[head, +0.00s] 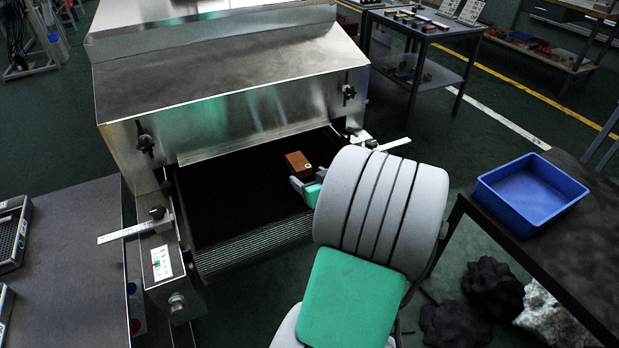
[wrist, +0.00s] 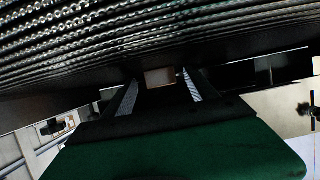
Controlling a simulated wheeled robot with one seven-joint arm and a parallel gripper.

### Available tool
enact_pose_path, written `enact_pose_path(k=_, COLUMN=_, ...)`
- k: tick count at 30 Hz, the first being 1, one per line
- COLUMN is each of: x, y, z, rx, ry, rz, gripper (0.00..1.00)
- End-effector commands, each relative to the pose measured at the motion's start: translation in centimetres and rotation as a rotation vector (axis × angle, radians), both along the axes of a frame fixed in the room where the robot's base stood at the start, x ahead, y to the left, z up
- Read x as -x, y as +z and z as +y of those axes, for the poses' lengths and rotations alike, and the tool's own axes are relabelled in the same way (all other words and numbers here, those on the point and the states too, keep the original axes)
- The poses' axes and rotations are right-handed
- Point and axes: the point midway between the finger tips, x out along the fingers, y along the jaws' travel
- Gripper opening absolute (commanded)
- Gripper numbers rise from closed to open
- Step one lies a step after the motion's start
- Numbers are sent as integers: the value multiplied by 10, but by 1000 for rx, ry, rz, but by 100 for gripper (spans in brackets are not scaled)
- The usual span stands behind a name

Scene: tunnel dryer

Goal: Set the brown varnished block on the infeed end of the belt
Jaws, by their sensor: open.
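The brown varnished block (head: 298,163) is on the dark belt (head: 235,200), right of the middle of its near, infeed end, with a pale round mark on one face. My gripper (head: 303,185) is on the near side of the block, partly hidden by my own arm. In the wrist view the block's end (wrist: 160,77) shows between my gripper's two fingers (wrist: 161,92), which stand apart with gaps beside it. The block seems to rest on the belt; its underside is hidden.
The dryer's metal hood (head: 235,105) rises behind the belt. A guide arm with a knob (head: 157,213) stands at the left edge, another (head: 371,144) at the right. A blue tray (head: 530,190) sits on a dark table at right. Bare belt lies left of the block.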

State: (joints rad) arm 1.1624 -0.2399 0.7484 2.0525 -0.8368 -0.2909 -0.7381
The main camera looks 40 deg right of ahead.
Motion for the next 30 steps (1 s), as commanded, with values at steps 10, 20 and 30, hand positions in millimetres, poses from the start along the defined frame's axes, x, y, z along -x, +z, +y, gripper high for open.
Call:
enact_pose_path(k=10, x=29, y=16, z=6, rx=1, ry=-7, rz=-1, gripper=67)
enact_pose_path(k=20, x=97, y=45, z=26, rx=2, ry=-7, rz=0, gripper=67)
enact_pose_path(k=30, x=107, y=48, z=32, rx=1, ry=0, rz=0, gripper=67)
